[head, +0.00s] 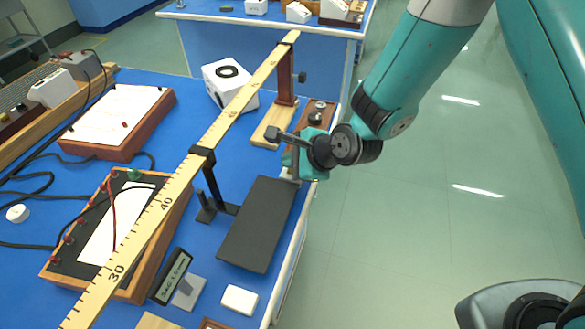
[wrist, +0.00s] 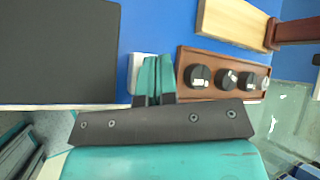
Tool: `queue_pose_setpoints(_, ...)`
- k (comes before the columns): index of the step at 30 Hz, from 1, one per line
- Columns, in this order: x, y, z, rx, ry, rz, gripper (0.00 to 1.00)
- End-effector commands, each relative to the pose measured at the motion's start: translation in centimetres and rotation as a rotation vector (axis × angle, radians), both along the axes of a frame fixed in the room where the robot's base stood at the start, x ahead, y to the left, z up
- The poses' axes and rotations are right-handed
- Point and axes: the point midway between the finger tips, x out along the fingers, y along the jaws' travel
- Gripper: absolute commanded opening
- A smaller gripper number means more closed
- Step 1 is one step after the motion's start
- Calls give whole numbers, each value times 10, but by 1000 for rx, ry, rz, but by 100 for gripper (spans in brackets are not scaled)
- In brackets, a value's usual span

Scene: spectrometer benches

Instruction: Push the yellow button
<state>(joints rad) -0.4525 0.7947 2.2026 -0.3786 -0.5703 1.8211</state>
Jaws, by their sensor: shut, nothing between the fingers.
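I cannot make out a yellow button in either view. My gripper (wrist: 158,62) is shut and empty, its teal fingers side by side in the wrist view. The fingers partly cover a small white box (wrist: 136,72) on the blue bench, between a dark flat plate (wrist: 60,50) and a wooden board with black knobs (wrist: 222,72). Whether the fingers touch the white box, I cannot tell. In the head view my gripper (head: 291,162) is at the bench's right edge, beyond the dark plate (head: 257,224), and hides what lies under it.
A long yellow ruler (head: 166,203) on stands crosses the bench (head: 215,150) left of my gripper. A white cube (head: 229,84), a wooden-framed panel (head: 160,222) with cables and a small white block (head: 239,299) are also there. Open floor (head: 420,220) lies to the right.

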Motion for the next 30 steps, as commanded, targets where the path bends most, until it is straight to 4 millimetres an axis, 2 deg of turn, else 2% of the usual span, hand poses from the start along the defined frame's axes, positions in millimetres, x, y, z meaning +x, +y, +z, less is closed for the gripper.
queue_pose_setpoints(30, 0, 0, -9, -1, 1, 0, 0)
